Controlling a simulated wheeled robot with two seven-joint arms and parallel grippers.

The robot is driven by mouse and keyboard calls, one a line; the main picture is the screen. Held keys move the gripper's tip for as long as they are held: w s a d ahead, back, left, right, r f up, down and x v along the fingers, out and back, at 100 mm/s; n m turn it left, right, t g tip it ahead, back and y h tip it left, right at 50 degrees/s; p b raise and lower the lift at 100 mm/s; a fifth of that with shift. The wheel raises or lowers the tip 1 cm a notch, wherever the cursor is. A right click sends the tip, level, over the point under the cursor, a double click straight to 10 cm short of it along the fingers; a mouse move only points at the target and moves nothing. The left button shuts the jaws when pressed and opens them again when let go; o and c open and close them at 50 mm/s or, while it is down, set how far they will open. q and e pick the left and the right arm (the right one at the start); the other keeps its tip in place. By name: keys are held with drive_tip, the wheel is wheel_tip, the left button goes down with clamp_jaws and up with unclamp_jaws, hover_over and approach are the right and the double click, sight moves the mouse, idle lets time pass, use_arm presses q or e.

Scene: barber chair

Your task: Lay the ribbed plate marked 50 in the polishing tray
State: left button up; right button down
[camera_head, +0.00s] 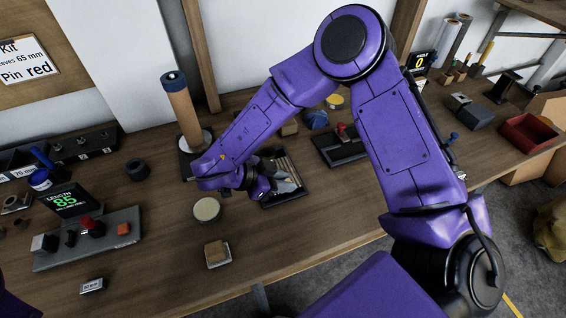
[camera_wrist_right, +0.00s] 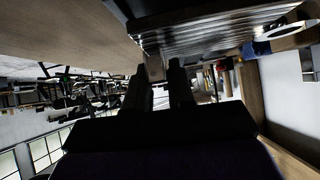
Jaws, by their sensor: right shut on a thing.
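My right gripper (camera_head: 284,185) is at a dark, low tray (camera_head: 298,193) at the middle of the bench, which I take for the polishing tray. The gripper and forearm hide much of it. In the right wrist view the two dark fingers (camera_wrist_right: 160,85) are close together on a small brownish part below a ribbed metal plate (camera_wrist_right: 215,36). The ribbed plate fills the upper right of that view. No 50 mark is readable. I cannot tell whether the plate touches the tray. My left gripper is out of view.
A tall brown roll (camera_head: 182,112) stands behind my right forearm. A round pale-topped pot (camera_head: 207,209) and a small brown block (camera_head: 216,252) sit left of the tray. A length gauge (camera_head: 88,240) is at left, a red box (camera_head: 528,133) at far right.

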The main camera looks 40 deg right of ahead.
drive_tip(key=shift+f, duration=0.95)
drive_tip(key=c, duration=0.9)
unclamp_jaws()
drive_tip(key=b+v, duration=0.1)
drive_tip(key=v, duration=0.9)
drive_tip(key=shift+a+r, duration=0.2)
